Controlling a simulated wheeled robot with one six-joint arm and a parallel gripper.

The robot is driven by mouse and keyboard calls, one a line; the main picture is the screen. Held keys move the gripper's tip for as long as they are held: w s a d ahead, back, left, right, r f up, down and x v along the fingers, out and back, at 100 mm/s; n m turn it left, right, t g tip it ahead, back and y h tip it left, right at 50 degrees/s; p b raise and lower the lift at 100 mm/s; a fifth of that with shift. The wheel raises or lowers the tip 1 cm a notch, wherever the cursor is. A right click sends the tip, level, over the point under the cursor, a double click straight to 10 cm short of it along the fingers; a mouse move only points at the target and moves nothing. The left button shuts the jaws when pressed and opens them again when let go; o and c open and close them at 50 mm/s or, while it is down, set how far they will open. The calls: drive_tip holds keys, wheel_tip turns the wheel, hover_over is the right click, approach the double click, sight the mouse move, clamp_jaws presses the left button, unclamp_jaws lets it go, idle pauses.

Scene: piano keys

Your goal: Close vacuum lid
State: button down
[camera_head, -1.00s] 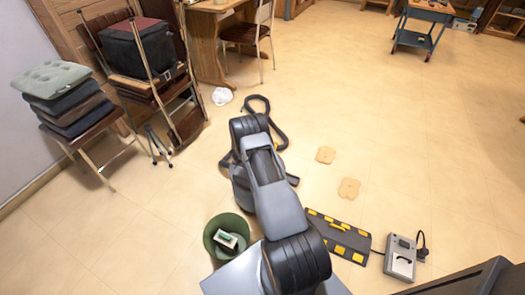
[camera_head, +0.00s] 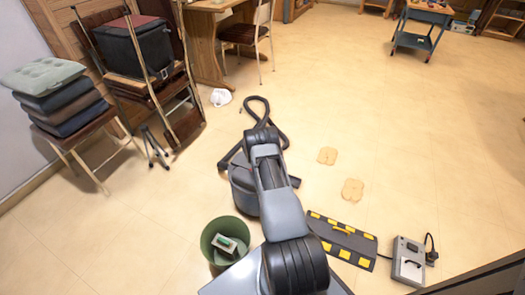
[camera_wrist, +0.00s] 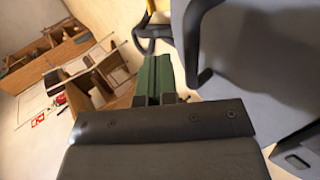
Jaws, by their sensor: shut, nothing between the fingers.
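The vacuum (camera_head: 243,197) stands on the floor behind my arm in the head view, a grey-blue canister with a black hose (camera_head: 275,118) looping out behind it. My arm covers much of it, and the lid's position cannot be made out there. In the wrist view a large grey-blue surface with a dark curved edge, apparently part of the vacuum (camera_wrist: 255,60), fills the right side. My gripper (camera_wrist: 157,58) has green fingers, shut and empty, just left of that surface. Whether they touch it I cannot tell. The fingertips are hidden in the head view.
A green bin (camera_head: 209,236) with items inside stands left of my arm. A black-and-yellow ramp (camera_head: 340,238) and a grey box (camera_head: 409,262) lie to the right. Stacked cushions (camera_head: 62,108) and folded chairs (camera_head: 180,110) are at left. Open floor lies at right.

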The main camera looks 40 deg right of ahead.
drive_tip(key=shift+w+d+f+b, duration=0.2)
drive_tip(key=shift+f+b, duration=0.1)
drive_tip(key=shift+f, duration=0.2)
idle(0.3)
wheel_tip(320, 180, up, 14)
drive_tip(key=w+d+p, duration=0.1)
drive_tip(key=d+p, duration=0.1)
drive_tip(key=p, duration=0.4)
drive_tip(key=shift+w+d+f, duration=0.15)
